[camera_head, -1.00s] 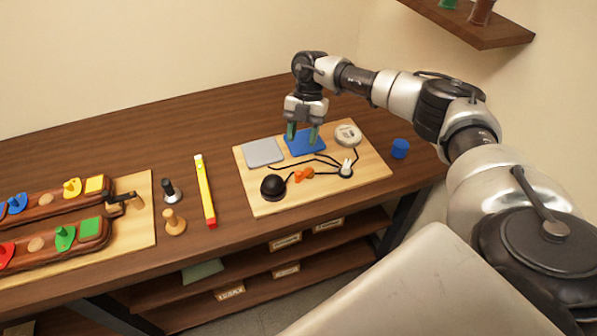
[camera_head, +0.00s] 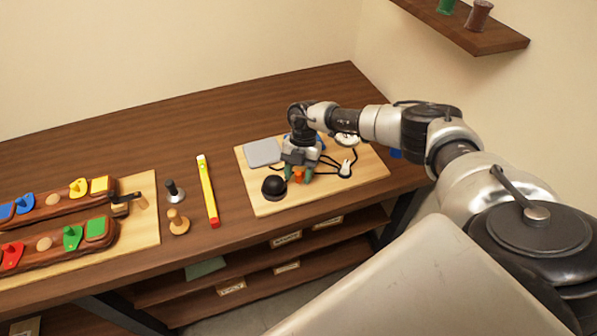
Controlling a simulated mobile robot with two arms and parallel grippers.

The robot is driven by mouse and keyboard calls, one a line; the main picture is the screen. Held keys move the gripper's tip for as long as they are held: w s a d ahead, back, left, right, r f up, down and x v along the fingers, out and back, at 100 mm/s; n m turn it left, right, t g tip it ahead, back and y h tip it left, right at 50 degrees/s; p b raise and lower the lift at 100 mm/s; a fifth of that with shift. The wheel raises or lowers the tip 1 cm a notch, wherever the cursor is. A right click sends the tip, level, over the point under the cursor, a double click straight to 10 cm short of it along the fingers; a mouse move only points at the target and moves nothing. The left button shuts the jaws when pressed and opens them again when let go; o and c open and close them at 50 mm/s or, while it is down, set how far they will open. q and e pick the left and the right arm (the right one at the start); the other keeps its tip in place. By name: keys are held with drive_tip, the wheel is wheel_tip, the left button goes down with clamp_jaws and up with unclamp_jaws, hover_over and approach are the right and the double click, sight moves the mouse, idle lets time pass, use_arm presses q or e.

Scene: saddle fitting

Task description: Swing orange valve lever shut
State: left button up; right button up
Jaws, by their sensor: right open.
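The orange valve lever (camera_head: 299,176) sits near the front middle of the light wooden board (camera_head: 262,207), between a black dome (camera_head: 273,187) and a white fitting (camera_head: 346,168). My right gripper (camera_head: 298,174) is down over the board with its green-tipped fingers at the lever, one on each side of it as far as I can see. It is open. The gripper and wrist hide part of the lever and most of the blue plate behind; I cannot tell whether the fingers touch the lever. My left gripper is not in view.
A grey plate (camera_head: 262,152) and a round white part (camera_head: 347,139) lie on the board, with black cords. Left of it are a yellow level (camera_head: 207,190), a black-handled tool (camera_head: 174,191) and a wooden peg (camera_head: 178,222). A board with colourful pieces stands far left.

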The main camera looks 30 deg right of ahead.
drive_tip(key=shift+c, duration=0.3)
clamp_jaws()
drive_tip(key=shift+s, duration=0.1)
drive_tip(key=n, duration=0.1)
drive_tip(key=s+n+b, duration=0.1)
drive_tip(key=n, duration=0.1)
drive_tip(key=shift+d+g+h, duration=0.2)
drive_tip(key=shift+g+h, duration=0.2)
drive_tip(key=n, duration=0.2)
drive_tip(key=shift+s+d+n+h+b, duration=0.35)
drive_tip(key=shift+n+h+b, duration=0.05)
drive_tip(key=n, duration=0.1)
drive_tip(key=d+n+h+b, duration=0.1)
drive_tip(key=n, duration=0.1)
drive_tip(key=shift+s+g, duration=0.4)
drive_tip(key=shift+s+d+r+n+h+b, duration=0.1)
drive_tip(key=shift+d+n+h+b, duration=0.25)
drive_tip(key=shift+n, duration=0.45)
drive_tip(key=shift+s+d+n+h+b, duration=0.1)
drive_tip(key=shift+d+n+h+b, duration=0.2)
drive_tip(key=shift+n, duration=0.5)
